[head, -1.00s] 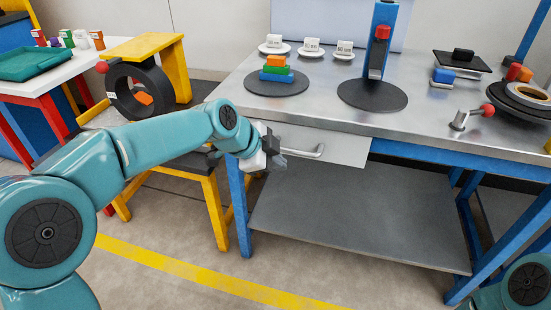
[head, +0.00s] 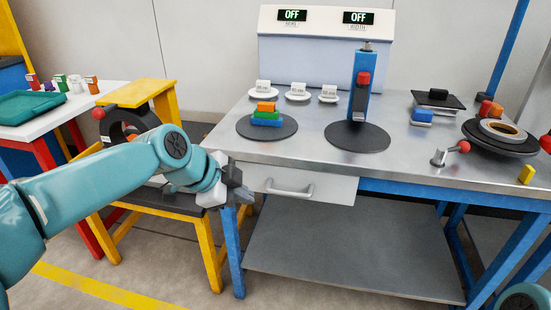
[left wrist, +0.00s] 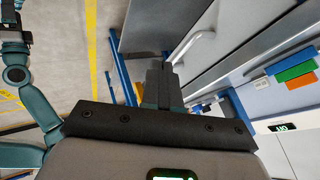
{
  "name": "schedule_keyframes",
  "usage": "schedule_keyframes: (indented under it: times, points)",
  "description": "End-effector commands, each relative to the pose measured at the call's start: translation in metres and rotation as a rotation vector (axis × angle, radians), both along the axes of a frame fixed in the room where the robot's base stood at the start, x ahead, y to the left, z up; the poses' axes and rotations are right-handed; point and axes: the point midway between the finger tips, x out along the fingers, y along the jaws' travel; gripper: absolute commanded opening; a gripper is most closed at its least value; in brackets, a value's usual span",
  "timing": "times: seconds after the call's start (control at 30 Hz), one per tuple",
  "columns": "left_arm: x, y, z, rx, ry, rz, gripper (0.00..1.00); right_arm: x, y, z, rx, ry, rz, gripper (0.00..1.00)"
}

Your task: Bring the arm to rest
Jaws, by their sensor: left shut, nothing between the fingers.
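My left arm reaches in from the left in the head view. Its gripper (head: 246,195) is in front of the workbench, left of the drawer handle (head: 290,190) and apart from it. The gripper's dark fingers (left wrist: 159,82) are together in the left wrist view, with nothing between them. The drawer (head: 325,187) looks shut. My right gripper does not show; only a bit of a teal part of mine is at the lower right.
The workbench (head: 405,162) bears stacked blocks (head: 266,114), a blue post (head: 361,85) on a dark disc, and a coil on a dark turntable (head: 490,145). A yellow-framed stand (head: 207,250) is below my arm. A white table (head: 30,115) with a green tray stands left.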

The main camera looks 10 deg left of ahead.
Motion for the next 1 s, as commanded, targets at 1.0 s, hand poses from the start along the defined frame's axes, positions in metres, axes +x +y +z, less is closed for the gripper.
schedule_keyframes:
  times: [1.0]
  points:
    - [-0.251,-0.039,-0.398,-0.381,1.0,1.426,0.0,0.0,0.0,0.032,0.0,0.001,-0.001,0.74]
